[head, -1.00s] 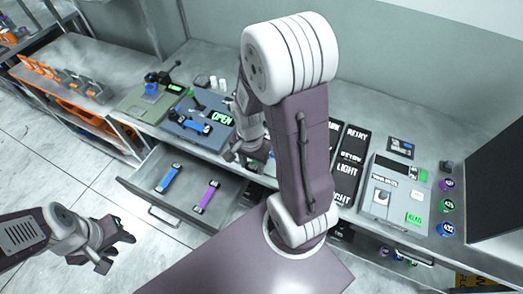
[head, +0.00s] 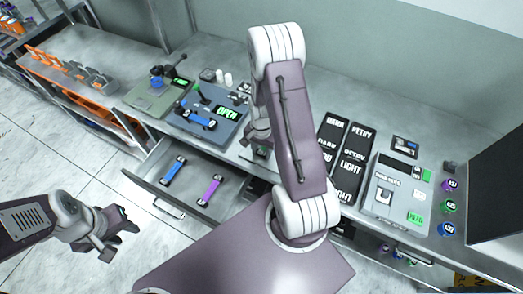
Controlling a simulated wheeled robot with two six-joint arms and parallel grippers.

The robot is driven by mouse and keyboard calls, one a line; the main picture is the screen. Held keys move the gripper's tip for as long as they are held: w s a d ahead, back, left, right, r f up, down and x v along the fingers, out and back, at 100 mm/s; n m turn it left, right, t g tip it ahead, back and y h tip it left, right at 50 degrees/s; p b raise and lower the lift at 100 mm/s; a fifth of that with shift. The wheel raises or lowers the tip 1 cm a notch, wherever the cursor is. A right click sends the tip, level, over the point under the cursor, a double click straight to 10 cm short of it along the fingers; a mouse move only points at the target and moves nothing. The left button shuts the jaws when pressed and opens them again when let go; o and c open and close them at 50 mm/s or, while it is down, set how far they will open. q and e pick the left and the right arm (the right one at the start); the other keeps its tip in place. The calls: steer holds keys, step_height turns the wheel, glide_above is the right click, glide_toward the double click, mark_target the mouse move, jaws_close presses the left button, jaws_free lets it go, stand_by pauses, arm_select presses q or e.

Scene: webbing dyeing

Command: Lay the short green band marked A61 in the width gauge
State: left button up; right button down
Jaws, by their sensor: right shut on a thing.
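I cannot make out a green band marked A61 in the head view. My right gripper (head: 258,140) is low over the bench, just right of the blue-grey device with the OPEN display (head: 213,133). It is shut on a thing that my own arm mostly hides. A blue band (head: 199,121) lies on that device. I cannot tell surely which device is the width gauge; an olive-green device with a dark lever (head: 150,101) stands left of it. My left gripper (head: 118,238) is open and empty at the lower left, away from the bench.
An open drawer (head: 150,184) below the bench holds a blue band (head: 174,171) and a purple band (head: 209,190). Black labelled panels (head: 352,163) and a grey machine (head: 396,200) stand to the right. Several round coloured tags (head: 449,206) sit beside a dark screen (head: 498,200).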

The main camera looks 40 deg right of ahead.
steer(key=shift+s+a+f, duration=0.1)
steer(key=shift+f, duration=0.05)
steer(key=c, duration=0.8)
jaws_free()
step_height(320, 180, up, 12)
steer(key=s+a+n, duration=0.2)
steer(key=a+n, duration=0.2)
steer(key=s+a+r+n, duration=0.1)
steer(key=s+a+n, duration=0.1)
steer(key=a+n, duration=0.1)
steer(key=s+a+r+n+t, duration=0.1)
steer(key=s+a+n, duration=0.1)
steer(key=a+n, duration=0.2)
steer(key=shift+s+a+r+n+b, duration=0.2)
steer(key=shift+a+n+b, duration=0.15)
steer(key=shift+n, duration=0.35)
